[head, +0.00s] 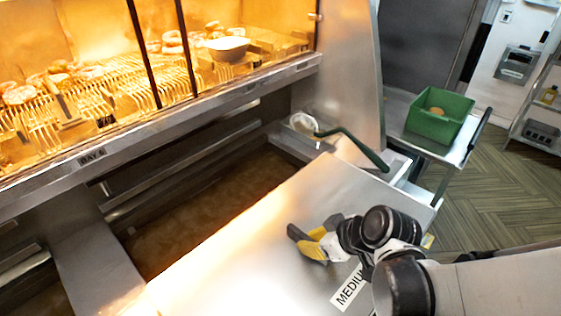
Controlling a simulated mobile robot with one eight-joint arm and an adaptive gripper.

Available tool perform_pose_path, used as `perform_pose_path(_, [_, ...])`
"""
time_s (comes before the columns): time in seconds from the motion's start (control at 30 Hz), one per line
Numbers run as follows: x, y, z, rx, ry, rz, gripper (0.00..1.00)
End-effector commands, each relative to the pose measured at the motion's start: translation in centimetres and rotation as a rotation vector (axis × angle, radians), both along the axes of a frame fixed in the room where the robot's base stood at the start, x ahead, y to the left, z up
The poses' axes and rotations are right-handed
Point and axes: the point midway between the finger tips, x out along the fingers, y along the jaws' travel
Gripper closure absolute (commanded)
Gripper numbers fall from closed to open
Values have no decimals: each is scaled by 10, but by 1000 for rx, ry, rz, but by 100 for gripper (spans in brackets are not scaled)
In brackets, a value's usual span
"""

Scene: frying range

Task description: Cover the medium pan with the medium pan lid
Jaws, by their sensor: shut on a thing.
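A broad flat steel sheet (240,255) bearing a partly hidden "MEDIUM" label fills the lower middle; it looks like the medium pan lid. My gripper (304,241), with yellow fingers, is low over this sheet, shut at a short dark piece that looks like its handle. Behind and left of the sheet is an open sunken vat of brown liquid (200,215), which looks like the medium pan, though I see no label on it. The sheet hides its near side. I cannot tell whether the sheet rests on the rim or is held above it.
A skimmer with a dark green handle (352,145) lies at the vat's back right corner. A green bin (438,116) stands on a side table. Open floor (510,200) is at right.

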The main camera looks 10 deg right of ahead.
Motion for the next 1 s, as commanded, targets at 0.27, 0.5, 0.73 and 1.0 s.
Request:
perform_pose_path(0.27, [37,26,0,1,-2,4,100])
perform_pose_path(0.5, [68,46,0,0,-2,3,100])
perform_pose_path(0.73, [98,67,0,1,-3,2,100])
perform_pose_path(1.0, [133,90,0,1,-2,1,100])
